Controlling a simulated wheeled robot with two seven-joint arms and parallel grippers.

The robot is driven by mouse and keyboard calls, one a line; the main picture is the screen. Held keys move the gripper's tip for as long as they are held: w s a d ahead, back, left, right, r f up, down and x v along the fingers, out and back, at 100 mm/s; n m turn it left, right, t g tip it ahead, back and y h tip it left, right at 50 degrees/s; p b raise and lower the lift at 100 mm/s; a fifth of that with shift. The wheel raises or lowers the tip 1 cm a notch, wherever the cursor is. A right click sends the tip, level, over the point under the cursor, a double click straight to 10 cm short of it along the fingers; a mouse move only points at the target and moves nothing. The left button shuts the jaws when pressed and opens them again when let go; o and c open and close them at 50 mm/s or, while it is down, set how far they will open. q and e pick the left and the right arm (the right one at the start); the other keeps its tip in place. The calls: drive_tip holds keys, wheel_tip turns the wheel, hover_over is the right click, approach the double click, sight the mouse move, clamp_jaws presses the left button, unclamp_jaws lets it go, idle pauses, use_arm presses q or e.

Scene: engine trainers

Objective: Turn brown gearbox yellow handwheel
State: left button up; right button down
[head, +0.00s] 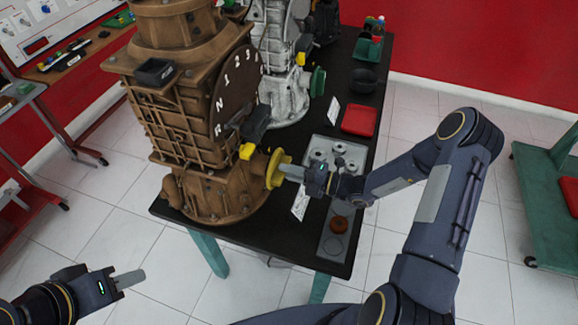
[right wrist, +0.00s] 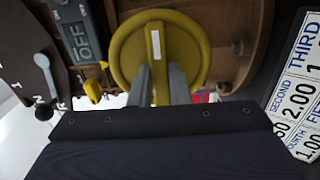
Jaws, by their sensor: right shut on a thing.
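The brown gearbox (head: 178,105) stands upright on the black-topped table. Its yellow handwheel (head: 276,167) sticks out low on its right side. In the right wrist view the handwheel (right wrist: 188,32) is a round yellow disc with a raised grip bar (right wrist: 157,66) and a white mark, nearly vertical. My right gripper (head: 288,171) is at the handwheel, and its two fingers, also in the right wrist view (right wrist: 161,84), are closed on the grip bar from either side. My left gripper (head: 130,278) hangs empty over the floor at the lower left; its fingers look like one bar.
A numbered dial (head: 237,85) and a dark lever box (head: 256,123) are above the handwheel. A small display (right wrist: 84,42) reads OFF. A grey tray (head: 338,152), red tray (head: 359,120) and label card (head: 300,203) lie on the table (head: 282,232). A grey engine stands behind.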

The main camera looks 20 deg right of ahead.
drive_tip(key=shift+m+p, duration=0.6)
drive_tip(key=shift+m, duration=0.6)
drive_tip(key=c, duration=1.4)
unclamp_jaws()
drive_tip(key=shift+o, duration=0.2)
drive_tip(key=b+v, duration=0.1)
drive_tip(key=v, duration=0.7)
drive_tip(key=shift+b, duration=0.4)
drive_tip(key=shift+a, duration=0.1)
